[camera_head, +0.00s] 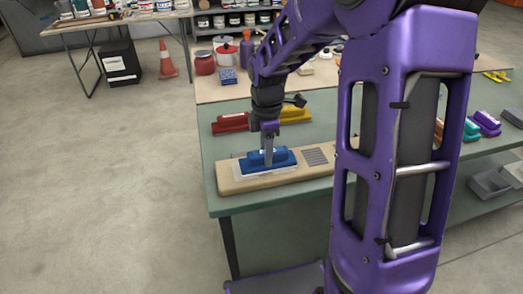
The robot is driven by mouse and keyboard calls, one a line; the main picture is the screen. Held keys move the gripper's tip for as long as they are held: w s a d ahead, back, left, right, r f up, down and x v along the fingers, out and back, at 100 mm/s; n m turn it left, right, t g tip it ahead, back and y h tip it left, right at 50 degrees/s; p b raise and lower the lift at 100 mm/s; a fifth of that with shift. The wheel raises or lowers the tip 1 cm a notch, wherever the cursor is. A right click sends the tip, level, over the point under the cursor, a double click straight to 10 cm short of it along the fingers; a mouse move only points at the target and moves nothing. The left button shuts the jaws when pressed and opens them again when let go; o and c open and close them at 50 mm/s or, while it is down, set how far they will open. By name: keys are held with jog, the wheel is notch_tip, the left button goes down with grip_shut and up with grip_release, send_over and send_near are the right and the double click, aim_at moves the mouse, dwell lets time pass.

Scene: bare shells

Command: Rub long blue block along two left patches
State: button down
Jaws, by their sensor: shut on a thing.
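The long blue block (283,158) lies flat on the left part of a pale wooden board (290,184) on the green table. My gripper (268,154) points down and is shut on the block's raised middle. A whitish patch (242,173) shows around the block's lower edge, mostly hidden under it. A grey striped patch (315,157) lies on the board just right of the block, uncovered. My purple arm hides the board's right part and any patches there. The block seems to touch the left patch.
A red block (231,122) and a yellow block (295,114) lie behind the board. More coloured blocks (487,122) and a grey tray (490,184) are at the right. An orange cone (167,63) stands on the open floor at the left.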

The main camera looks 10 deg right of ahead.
aim_at(255, 154)
jog(key=shift+a, duration=1.55)
jog(key=shift+d+f+p, duration=0.1)
jog(key=shift+d+p, duration=0.7)
jog(key=shift+d, duration=0.8)
jog(key=shift+a, duration=1.6)
jog(key=shift+d+p, duration=0.85)
jog(key=shift+d, duration=0.7)
jog(key=shift+s+a, duration=0.1)
jog(key=shift+a, duration=1.45)
jog(key=shift+d+p, duration=0.7)
jog(key=shift+d, duration=0.9)
jog(key=shift+a, duration=1.6)
jog(key=shift+d+p, duration=0.4)
jog(key=shift+d, duration=0.4)
